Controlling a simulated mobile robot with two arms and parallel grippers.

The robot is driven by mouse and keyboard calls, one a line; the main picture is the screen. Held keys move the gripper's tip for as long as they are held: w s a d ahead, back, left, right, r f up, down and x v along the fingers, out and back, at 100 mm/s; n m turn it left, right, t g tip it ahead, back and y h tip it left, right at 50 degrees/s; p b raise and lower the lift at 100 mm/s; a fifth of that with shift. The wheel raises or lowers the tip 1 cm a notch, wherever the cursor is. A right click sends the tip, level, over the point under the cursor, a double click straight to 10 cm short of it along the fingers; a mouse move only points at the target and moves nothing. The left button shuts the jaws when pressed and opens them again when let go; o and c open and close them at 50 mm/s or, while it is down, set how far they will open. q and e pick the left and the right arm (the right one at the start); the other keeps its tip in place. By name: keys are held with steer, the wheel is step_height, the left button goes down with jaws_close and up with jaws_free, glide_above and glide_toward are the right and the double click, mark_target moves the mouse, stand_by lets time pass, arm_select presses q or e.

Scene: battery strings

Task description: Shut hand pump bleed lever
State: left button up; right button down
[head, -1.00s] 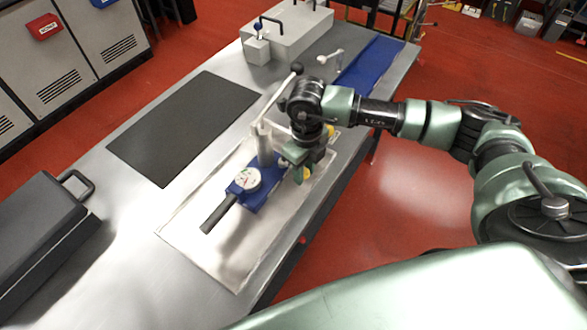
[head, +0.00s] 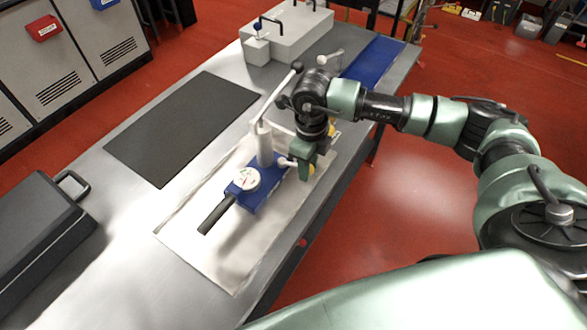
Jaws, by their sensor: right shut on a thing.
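The hand pump (head: 268,192) has a blue body, a round white gauge (head: 246,178), a black grip (head: 217,215) and a long pale pump handle rising to the upper right. A short pale bleed lever (head: 286,162) with a round end shows at the pump's right side. My right gripper (head: 303,168) points down beside the pump and is shut on the bleed lever. The fingers and wrist hide much of the lever and its pivot. My left gripper is out of view.
The pump stands on a pale mat (head: 229,258) at the bench's near edge. A dark mat (head: 182,125) lies to the left and a dark case (head: 38,215) farther left. A grey block (head: 290,35) and a blue strip (head: 376,62) are at the far end.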

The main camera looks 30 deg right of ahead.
steer(key=shift+w+d+f+n+b, duration=0.1)
steer(key=shift+w+d+n+b, duration=0.3)
steer(key=shift+n+b, duration=0.3)
steer(key=shift+w+d+n+b, duration=0.2)
steer(key=shift+n+b, duration=0.1)
steer(key=shift+n, duration=0.2)
steer(key=shift+w+d+n+b, duration=0.3)
steer(key=shift+n+b, duration=0.15)
steer(key=shift+n, duration=0.15)
steer(key=shift+w+d+n+b, duration=0.25)
steer(key=shift+n+b, duration=0.2)
steer(key=shift+n, duration=0.15)
steer(key=shift+w, duration=0.1)
